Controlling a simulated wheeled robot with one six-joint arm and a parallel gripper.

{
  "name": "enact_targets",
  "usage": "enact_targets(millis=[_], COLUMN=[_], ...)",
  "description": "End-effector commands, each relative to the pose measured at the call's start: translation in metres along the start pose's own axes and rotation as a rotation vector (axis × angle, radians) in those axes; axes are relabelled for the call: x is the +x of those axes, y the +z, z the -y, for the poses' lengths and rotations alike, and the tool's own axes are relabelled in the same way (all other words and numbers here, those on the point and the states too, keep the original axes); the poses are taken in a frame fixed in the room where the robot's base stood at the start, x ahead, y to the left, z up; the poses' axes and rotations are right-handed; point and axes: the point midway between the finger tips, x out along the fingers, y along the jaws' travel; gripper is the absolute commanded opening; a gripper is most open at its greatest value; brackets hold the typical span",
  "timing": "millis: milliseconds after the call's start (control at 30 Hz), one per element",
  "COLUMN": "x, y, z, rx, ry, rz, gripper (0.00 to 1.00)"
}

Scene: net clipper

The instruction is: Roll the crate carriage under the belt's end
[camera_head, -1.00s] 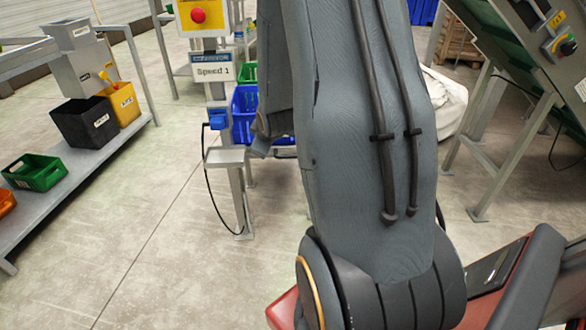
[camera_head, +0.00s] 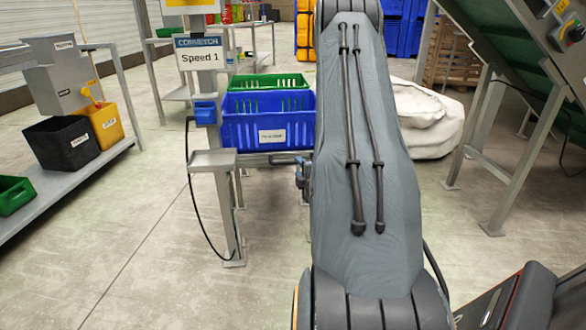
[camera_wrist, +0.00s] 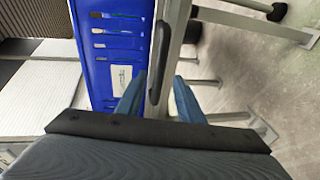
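The blue crate (camera_head: 240,133), with a white label on its front, sits on the metal carriage (camera_head: 258,158) left of my arm in the head view. It also shows in the wrist view (camera_wrist: 100,50) on the left. In the wrist view my gripper (camera_wrist: 160,76) is open, its two blue-grey fingers on either side of a metal bar with a dark grip (camera_wrist: 158,55). I cannot tell whether a finger touches it. The inclined green belt (camera_head: 483,38) stands at the right.
A green crate (camera_head: 268,82) is behind the blue one. The "Speed 1" post (camera_head: 200,55) with a small shelf stands left of the carriage. A white sack (camera_head: 425,120) lies behind my arm, near the belt's legs (camera_head: 525,160). A bench (camera_head: 70,175) with bins is at left.

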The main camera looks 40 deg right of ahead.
Motion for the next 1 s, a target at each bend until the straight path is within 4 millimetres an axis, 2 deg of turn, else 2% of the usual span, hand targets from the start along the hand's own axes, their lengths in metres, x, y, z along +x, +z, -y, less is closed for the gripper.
enact_targets(millis=[300, 433, 600, 867, 1000], x=[0.047, 0.062, 0.072, 0.072, 0.072], y=[-0.001, -0.001, -0.001, -0.001, -0.001], z=[0.0, 0.0, 0.0, -0.001, -0.001], rx=[-0.001, 0.001, 0.002, 0.002, 0.002], ry=[0.002, 0.0, -0.001, -0.002, -0.002], rz=[-0.002, -0.001, -0.001, -0.001, -0.001], gripper=[0.34, 0.34, 0.34, 0.34, 0.1])
